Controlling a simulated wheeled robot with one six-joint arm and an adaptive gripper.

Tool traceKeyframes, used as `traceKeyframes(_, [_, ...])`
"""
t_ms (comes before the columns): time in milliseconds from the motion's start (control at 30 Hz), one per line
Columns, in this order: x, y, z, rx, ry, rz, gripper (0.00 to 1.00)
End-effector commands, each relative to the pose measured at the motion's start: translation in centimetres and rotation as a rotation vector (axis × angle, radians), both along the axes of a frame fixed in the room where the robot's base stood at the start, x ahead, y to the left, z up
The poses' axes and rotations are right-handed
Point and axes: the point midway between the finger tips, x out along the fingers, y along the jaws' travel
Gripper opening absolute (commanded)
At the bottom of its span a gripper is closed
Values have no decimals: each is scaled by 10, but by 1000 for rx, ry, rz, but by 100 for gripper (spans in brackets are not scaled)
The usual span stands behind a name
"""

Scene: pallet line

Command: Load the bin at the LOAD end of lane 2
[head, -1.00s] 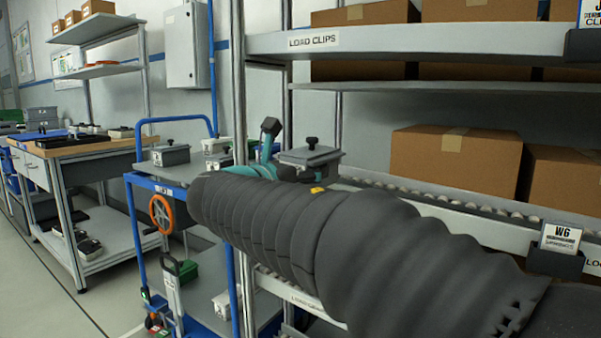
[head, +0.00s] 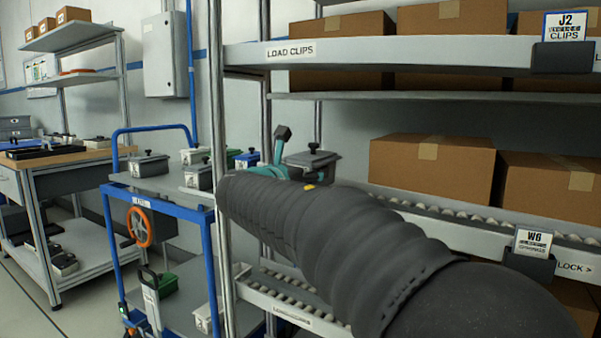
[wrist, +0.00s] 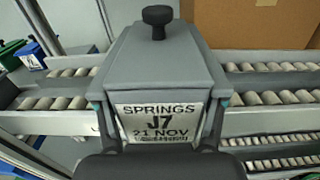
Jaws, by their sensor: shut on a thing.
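My gripper (head: 280,168) is shut on a grey lidded bin (head: 312,158) and holds it upright. In the wrist view the bin (wrist: 158,62) has a black knob on its lid and a front label reading SPRINGS J7 21 NOV. The bin is in front of the rack's roller lanes. The middle roller lane (head: 455,218) has a W6 card (head: 533,242) on its front. A lower roller lane (head: 290,288) shows below my arm. No lane number is readable. My arm hides part of the rack front.
Cardboard boxes (head: 430,170) stand on the middle lane. The upper shelf (head: 400,55) is labelled LOAD CLIPS. A rack post (head: 218,130) stands left of my gripper. A blue cart (head: 160,205) with several similar bins is beyond it, and a workbench (head: 75,155) is at far left.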

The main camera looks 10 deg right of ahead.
Motion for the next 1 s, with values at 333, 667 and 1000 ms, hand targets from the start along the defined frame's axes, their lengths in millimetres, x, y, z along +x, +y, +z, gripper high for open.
traceKeyframes(333, [27, -21, 3, 0, -4, -2, 0])
traceKeyframes(667, [51, -38, 3, -1, -3, -1, 0])
traceKeyframes(1000, [50, -36, -15, 0, -4, 0, 0])
